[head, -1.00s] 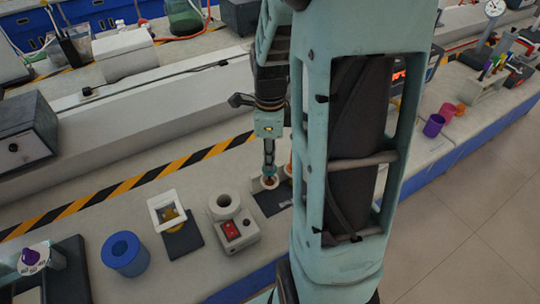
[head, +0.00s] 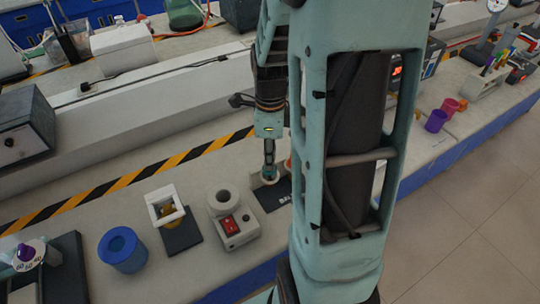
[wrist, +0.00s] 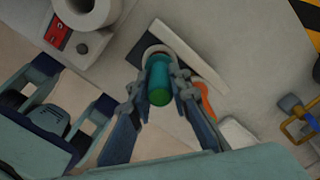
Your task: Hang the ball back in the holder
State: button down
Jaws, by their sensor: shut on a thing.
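My gripper (wrist: 158,82) is shut on a green, roughly cylindrical thing (wrist: 159,88), seen end-on in the wrist view. I cannot tell whether it is the ball or its handle. A pale ring (wrist: 153,50) shows at its far end; whether they touch is unclear. The likely holder is a dark plate (head: 268,202) with white lettering and a pale bar (wrist: 190,58) along it. In the head view my gripper (head: 269,168) points down over this plate, at the pale ring. An orange thing (wrist: 207,101) stands close beside the gripper, partly hidden by a finger.
A white device with a red switch (head: 231,226) and round top stands left of the plate. My arm hides the bench to the right.

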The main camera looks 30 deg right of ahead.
jog(key=shift+f+b, duration=0.6)
jog(key=shift+f, duration=0.35)
jog(key=c, duration=1.3)
grip_release()
jog(key=shift+r, duration=0.15)
jog(key=shift+r+p, duration=2.9)
jog(key=shift+r, duration=0.55)
